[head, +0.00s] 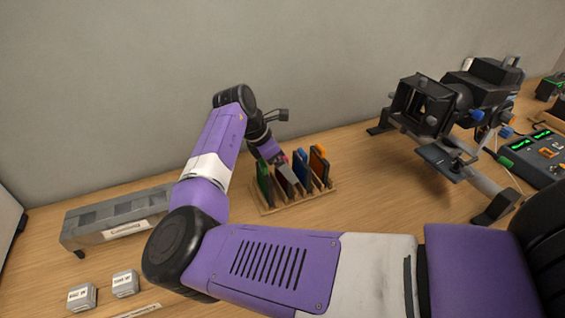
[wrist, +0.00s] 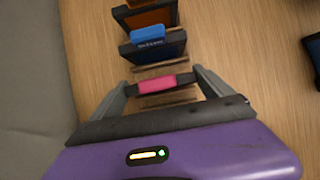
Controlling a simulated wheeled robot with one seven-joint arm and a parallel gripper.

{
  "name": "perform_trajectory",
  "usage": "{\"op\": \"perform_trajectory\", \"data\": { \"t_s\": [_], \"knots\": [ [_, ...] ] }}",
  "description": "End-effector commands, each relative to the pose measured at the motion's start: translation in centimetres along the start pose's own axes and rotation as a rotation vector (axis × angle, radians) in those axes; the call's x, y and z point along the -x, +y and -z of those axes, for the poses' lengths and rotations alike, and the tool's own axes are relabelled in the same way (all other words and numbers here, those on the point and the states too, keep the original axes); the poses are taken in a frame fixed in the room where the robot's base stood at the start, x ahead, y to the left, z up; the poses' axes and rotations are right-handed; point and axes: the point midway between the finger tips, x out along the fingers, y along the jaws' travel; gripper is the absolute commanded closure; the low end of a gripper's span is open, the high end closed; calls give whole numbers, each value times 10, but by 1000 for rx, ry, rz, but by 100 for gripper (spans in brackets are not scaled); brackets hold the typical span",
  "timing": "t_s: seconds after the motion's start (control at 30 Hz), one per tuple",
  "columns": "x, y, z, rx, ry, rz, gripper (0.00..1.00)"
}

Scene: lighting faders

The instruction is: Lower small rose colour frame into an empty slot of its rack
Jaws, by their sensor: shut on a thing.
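My gripper (head: 284,168) points down over the wooden rack (head: 270,211). In the wrist view its fingers (wrist: 160,86) are shut on the two sides of the small rose colour frame (wrist: 157,84), which has a pink tab on a dark edge. The rose frame is upright between the green frame (head: 263,182) and the blue frame (head: 301,164). Wooden bars of the rack (wrist: 160,70) show on both sides of it in the wrist view. How deep its lower edge sits is hidden.
The orange frame (head: 320,158) stands at the rack's right end, beyond the blue frame (wrist: 152,45). A grey slotted box (head: 115,219) is at left. A black lamp (head: 445,100) on a stand and a control desk (head: 540,153) are at right. The wall is close behind.

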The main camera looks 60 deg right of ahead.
Motion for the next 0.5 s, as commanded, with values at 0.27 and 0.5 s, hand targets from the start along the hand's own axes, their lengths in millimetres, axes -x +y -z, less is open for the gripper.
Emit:
{"op": "perform_trajectory", "data": {
  "t_s": [0.27,0.5],
  "knots": [
    [-2,0,1,0,-2,1,42],
    [-3,0,1,-1,-1,0,42]
  ]
}}
